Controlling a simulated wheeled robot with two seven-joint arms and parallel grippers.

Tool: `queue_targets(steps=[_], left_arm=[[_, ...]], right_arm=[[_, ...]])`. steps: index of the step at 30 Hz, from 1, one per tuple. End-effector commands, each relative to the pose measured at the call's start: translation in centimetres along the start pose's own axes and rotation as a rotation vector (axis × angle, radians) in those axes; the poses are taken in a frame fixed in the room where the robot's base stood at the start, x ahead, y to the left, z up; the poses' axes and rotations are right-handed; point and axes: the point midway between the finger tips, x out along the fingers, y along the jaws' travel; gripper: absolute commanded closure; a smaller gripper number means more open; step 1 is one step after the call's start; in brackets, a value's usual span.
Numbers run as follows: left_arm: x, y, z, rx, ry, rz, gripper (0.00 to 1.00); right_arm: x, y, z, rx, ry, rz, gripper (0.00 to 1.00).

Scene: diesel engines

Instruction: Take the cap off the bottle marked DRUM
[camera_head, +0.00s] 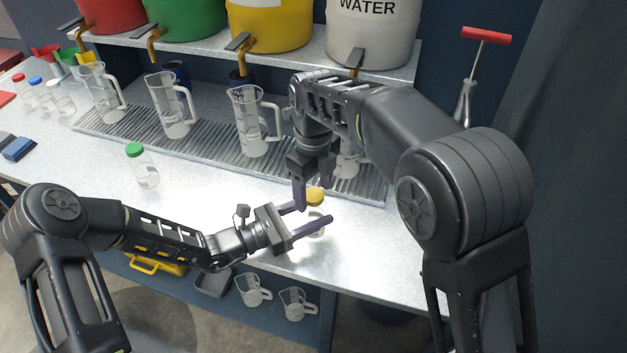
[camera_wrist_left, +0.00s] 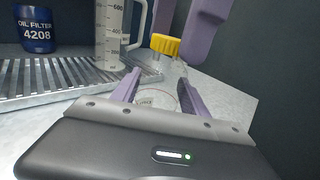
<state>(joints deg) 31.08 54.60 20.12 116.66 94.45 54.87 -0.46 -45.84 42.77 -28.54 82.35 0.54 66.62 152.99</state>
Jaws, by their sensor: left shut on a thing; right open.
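A clear bottle (camera_head: 316,230) stands near the front of the steel bench, and it also shows in the left wrist view (camera_wrist_left: 158,98). Its label is too faint to read. A yellow cap (camera_head: 315,196) is at the bottle's top, also in the left wrist view (camera_wrist_left: 165,44). I cannot tell whether it sits fully on the neck. My left gripper (camera_head: 317,213) is shut on the bottle, one finger on each side. My right gripper (camera_head: 312,190) reaches down from above, open, its fingers close around the cap; contact is unclear.
A green-capped bottle (camera_head: 146,174) stands to the left on the bench. Several measuring jugs, one here (camera_head: 255,130), stand on the ribbed drip tray (camera_head: 205,148) behind. Large drums with taps, including a white WATER drum (camera_head: 372,40), sit on the shelf above.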

Motion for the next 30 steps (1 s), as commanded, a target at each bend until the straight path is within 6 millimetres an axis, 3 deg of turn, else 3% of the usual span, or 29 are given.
queue_targets(steps=[6,30], left_arm=[[0.00,0.01,-0.01,0.000,0.000,0.000,1.00],[-0.01,0.00,-0.01,0.000,0.000,0.000,1.00]], right_arm=[[0.01,0.00,0.01,0.000,0.000,0.000,0.36],[-0.03,-0.02,0.01,0.000,0.000,0.000,1.00]])
